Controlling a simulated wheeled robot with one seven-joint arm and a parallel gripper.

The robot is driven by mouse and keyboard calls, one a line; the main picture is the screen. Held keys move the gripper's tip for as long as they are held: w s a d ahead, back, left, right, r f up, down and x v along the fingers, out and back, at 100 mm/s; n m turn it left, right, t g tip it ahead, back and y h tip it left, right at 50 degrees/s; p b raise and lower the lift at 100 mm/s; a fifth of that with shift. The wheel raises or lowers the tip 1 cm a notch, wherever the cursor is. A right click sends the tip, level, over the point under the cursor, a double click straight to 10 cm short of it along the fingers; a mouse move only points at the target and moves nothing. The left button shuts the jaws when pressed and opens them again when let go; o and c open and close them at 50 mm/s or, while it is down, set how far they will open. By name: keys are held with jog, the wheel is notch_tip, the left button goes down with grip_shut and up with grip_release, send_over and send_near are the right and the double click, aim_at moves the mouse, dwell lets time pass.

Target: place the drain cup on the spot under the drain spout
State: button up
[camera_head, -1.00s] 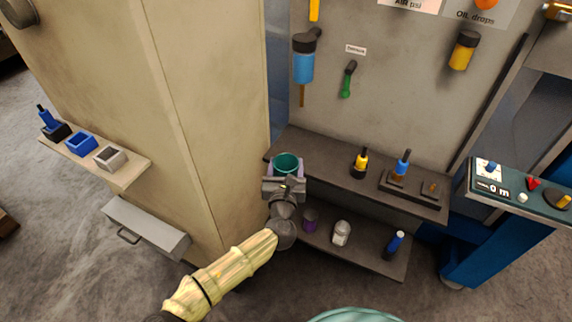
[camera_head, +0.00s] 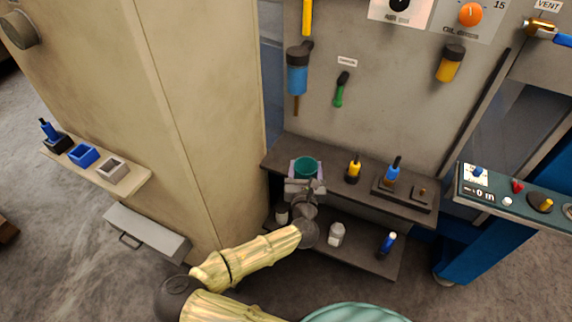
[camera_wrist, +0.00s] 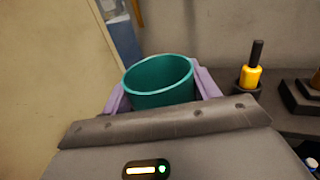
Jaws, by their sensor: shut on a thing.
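The drain cup (camera_head: 306,165) is a teal, open-topped cup. It also shows, upright and apparently empty, in the wrist view (camera_wrist: 160,84). My gripper (camera_head: 305,177) is shut on it, with light purple fingers on either side. The cup is at the left part of the upper shelf (camera_head: 336,185); I cannot tell whether its base touches the shelf. The drain spout (camera_head: 296,105) is a thin brown tube below a blue bowl (camera_head: 297,77) on the panel. In the head view the cup appears below it and slightly right. The spot under the spout is not visible.
A yellow bottle with a black top (camera_head: 354,169) stands right of the cup. A dark block with a blue-handled tool (camera_head: 392,174) lies further right. A tall beige cabinet (camera_head: 200,110) is close on the left. The lower shelf (camera_head: 372,261) holds small items.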

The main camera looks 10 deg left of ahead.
jog(key=s+d+r+h+p, duration=0.1)
jog(key=d+r+p, duration=0.3)
jog(key=d+p, duration=0.4)
jog(key=s+d+r+m+h+p, duration=0.1)
jog(key=d+r+p, duration=0.3)
jog(key=d+p, duration=0.4)
jog(key=d, duration=0.6)
jog(key=shift+p, duration=0.35)
jog(key=shift+a, duration=0.1)
jog(key=shift+s, duration=0.1)
